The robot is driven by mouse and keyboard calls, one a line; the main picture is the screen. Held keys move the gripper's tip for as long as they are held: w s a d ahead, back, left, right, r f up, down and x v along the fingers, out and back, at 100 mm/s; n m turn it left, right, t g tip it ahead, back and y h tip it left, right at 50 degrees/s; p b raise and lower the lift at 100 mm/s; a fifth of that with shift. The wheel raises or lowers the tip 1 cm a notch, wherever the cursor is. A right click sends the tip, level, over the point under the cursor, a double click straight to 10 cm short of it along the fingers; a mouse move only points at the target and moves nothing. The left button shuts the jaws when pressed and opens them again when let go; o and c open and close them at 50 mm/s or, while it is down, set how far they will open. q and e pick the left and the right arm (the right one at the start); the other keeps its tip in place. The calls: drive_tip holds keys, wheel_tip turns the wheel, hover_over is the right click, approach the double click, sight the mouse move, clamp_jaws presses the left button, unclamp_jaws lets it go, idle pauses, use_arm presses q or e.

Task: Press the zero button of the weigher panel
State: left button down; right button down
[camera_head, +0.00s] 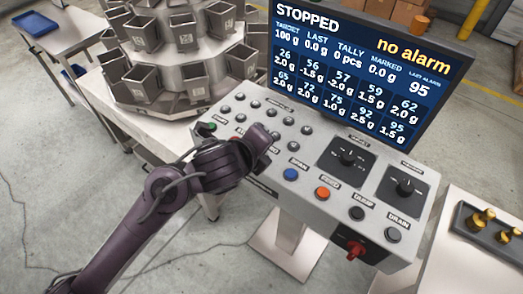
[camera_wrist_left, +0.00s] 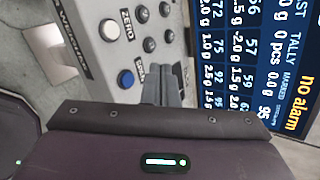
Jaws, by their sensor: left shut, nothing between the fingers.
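The weigher panel (camera_head: 325,212) is a grey sloped console with rows of buttons. In the left wrist view, the zero button (camera_wrist_left: 110,30) is a pale round button beside the label ZERO. In the head view my left gripper and wrist hide its spot. A blue button (camera_head: 291,174) sits beside it, also in the left wrist view (camera_wrist_left: 126,78). My left gripper (camera_head: 268,150) is over the panel's left part, shut and empty. Its fingers (camera_wrist_left: 160,78) show nearer the blue button and small dark buttons than the zero button. I cannot tell whether they touch the panel. My right gripper is not in view.
A screen (camera_head: 370,70) reading STOPPED and no alarm stands behind the panel. Orange (camera_head: 322,193) and dark buttons, two knobs (camera_head: 348,156) and a red switch (camera_head: 355,250) lie to the right. A weigher with grey buckets (camera_head: 145,80) stands behind left. A tray of brass weights (camera_head: 485,232) is at right.

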use_arm(q)
drive_tip(key=w+m, duration=0.3)
drive_tip(key=m, duration=0.8)
drive_tip(key=w+a+f+m+g, duration=0.1)
drive_tip(key=w+m, duration=0.2)
drive_tip(key=m, duration=0.9)
drive_tip(key=shift+w+f, duration=0.2)
drive_tip(key=shift+w, duration=0.15)
drive_tip(key=shift+f, duration=0.1)
wheel_tip(320, 180, down, 8)
drive_tip(key=b, duration=0.6)
drive_tip(key=shift+f+b, duration=0.35)
drive_tip(key=shift+b, duration=0.2)
drive_tip(key=shift+r, duration=0.1)
